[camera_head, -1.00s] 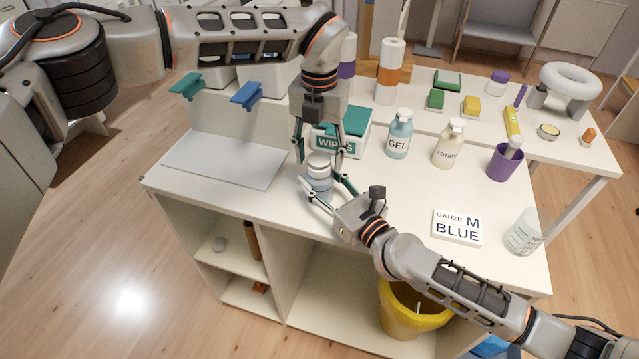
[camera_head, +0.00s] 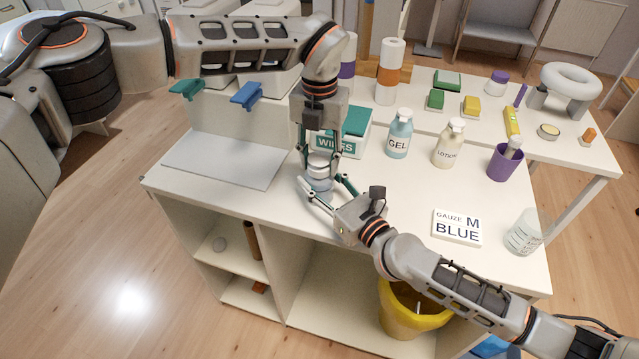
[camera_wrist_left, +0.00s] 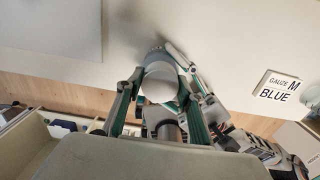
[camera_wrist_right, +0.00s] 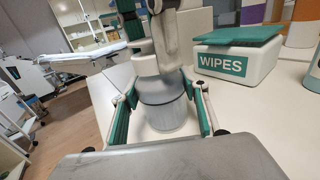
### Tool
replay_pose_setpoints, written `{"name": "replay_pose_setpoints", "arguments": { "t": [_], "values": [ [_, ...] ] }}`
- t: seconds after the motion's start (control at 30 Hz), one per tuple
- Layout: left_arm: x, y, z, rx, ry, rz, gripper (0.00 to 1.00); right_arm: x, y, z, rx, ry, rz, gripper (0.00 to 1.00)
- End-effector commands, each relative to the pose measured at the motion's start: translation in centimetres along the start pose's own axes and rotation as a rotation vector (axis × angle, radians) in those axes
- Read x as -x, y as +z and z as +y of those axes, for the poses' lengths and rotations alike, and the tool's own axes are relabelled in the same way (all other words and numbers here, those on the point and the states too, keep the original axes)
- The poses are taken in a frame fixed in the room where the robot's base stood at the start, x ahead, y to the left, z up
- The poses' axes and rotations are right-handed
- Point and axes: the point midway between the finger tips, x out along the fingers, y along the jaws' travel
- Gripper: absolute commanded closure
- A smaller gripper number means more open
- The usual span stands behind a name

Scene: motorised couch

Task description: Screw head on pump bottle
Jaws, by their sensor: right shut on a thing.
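A small bottle (camera_head: 317,184) with a blue-grey body and a round white top (camera_wrist_left: 160,82) stands upright near the table's front edge. My right gripper (camera_head: 326,190) is shut on its body from the front right. The right wrist view shows a finger on each side of the body (camera_wrist_right: 160,112). My left gripper (camera_head: 320,162) points down from above, with its fingers on either side of the white top. Whether these fingers touch it I cannot tell. The left gripper hides part of the top in the right wrist view.
A wipes box (camera_head: 340,143) stands just behind the bottle. A gel bottle (camera_head: 399,135), a lotion bottle (camera_head: 449,145) and a purple cup (camera_head: 504,163) stand farther right. A white board (camera_head: 226,160) covers the left.

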Motion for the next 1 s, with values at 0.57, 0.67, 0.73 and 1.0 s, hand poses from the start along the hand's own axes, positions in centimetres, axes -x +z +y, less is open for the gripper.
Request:
{"name": "replay_pose_setpoints", "arguments": {
  "t": [0.57, 0.67, 0.73, 1.0],
  "values": [
    [1.5, 0.1, 0.0, 0.001, 0.001, -0.003, 0.44, 0.0, 0.0, 0.0, 0.000, 0.000, 0.000, 1.00],
    [3.3, 0.1, 0.1, 0.000, 0.002, -0.005, 0.44, 0.0, 0.0, 0.0, 0.000, 0.000, 0.000, 1.00],
    [4.8, 0.1, 0.1, 0.001, 0.001, -0.004, 0.44, 0.0, 0.0, 0.0, 0.000, 0.000, 0.000, 1.00],
    [9.8, 0.1, 0.0, 0.001, 0.001, -0.003, 0.44, 0.0, 0.0, 0.0, 0.000, 0.000, 0.000, 1.00]
  ]
}}
